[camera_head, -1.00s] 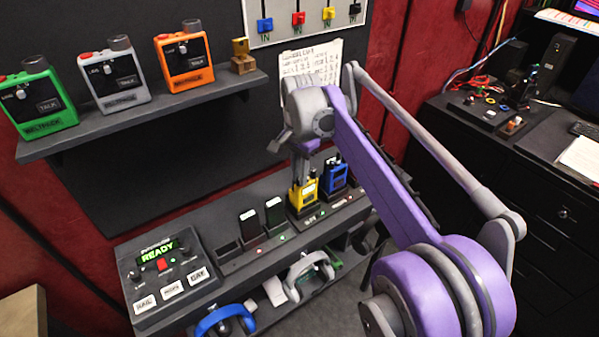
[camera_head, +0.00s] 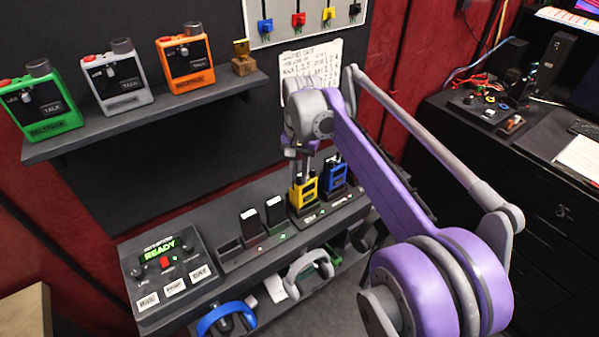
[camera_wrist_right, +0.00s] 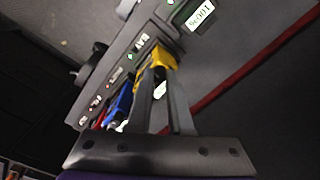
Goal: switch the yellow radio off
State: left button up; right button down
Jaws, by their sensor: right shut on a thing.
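The yellow radio (camera_head: 303,193) stands upright in a charging dock on the lower shelf, and it also shows in the right wrist view (camera_wrist_right: 161,58). My right gripper (camera_head: 304,172) reaches down from above onto the top of the yellow radio. In the right wrist view its two fingers (camera_wrist_right: 163,95) come together at the radio's top end, shut on a part there. The exact part between the fingertips is too small to tell. My left gripper is in neither view.
A blue radio (camera_head: 334,175) stands just right of the yellow one. Two black packs (camera_head: 262,215) stand to its left. A control box reading READY (camera_head: 165,268) sits at the shelf's left end. Green, grey and orange belt packs (camera_head: 186,62) line the upper shelf.

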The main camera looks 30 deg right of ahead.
aim_at(300, 178)
jog(key=c, duration=0.8)
grip_release()
notch_tip(300, 178, up, 11)
jog(key=p, duration=0.1)
jog(key=shift+s+f, duration=0.1)
jog(key=shift+f, duration=0.05)
jog(key=s+a+f+n+t, duration=0.2)
jog(key=s+a+f+n, duration=0.3)
jog(key=s+f, duration=0.5)
jog(key=s+a+f+n+t, duration=0.3)
jog(key=s+a+f+n, duration=0.2)
jog(key=s+f, duration=0.6)
jog(key=shift+a+f, duration=0.4)
jog(key=shift+a, duration=0.3)
